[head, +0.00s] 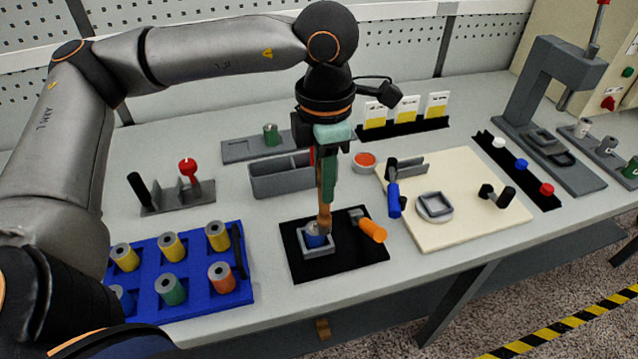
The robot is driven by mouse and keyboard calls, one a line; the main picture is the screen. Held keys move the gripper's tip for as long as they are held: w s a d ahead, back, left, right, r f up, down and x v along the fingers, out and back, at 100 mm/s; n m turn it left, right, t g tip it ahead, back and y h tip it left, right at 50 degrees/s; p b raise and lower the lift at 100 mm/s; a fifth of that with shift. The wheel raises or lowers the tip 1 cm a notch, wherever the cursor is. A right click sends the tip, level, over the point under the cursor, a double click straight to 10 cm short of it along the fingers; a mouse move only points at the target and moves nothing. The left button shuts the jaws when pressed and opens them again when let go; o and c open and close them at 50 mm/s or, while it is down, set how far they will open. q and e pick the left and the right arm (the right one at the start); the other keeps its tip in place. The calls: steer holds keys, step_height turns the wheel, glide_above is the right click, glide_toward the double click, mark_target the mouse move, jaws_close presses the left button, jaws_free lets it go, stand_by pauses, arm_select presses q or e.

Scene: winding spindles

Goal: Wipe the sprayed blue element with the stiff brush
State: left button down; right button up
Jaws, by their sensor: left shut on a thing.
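Any spray on the element is too small to make out. My right gripper is not in view.
An orange-handled tool (371,230) lies right of the holder. A blue tray (196,256) of coloured spindles is at the left. A grey bin (281,181) stands behind. A cream board (462,226) with a blue-handled tool (393,197) is at the right.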

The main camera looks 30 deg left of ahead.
arm_select(q)
steer(key=shift+a+r+p, duration=0.15)
steer(key=shift+r+p, duration=0.75)
steer(key=shift+r, duration=0.6)
steer(key=shift+a+r+p, duration=0.1)
steer(key=shift+r+p, duration=0.75)
steer(key=shift+r, duration=0.65)
steer(key=shift+f, duration=0.1)
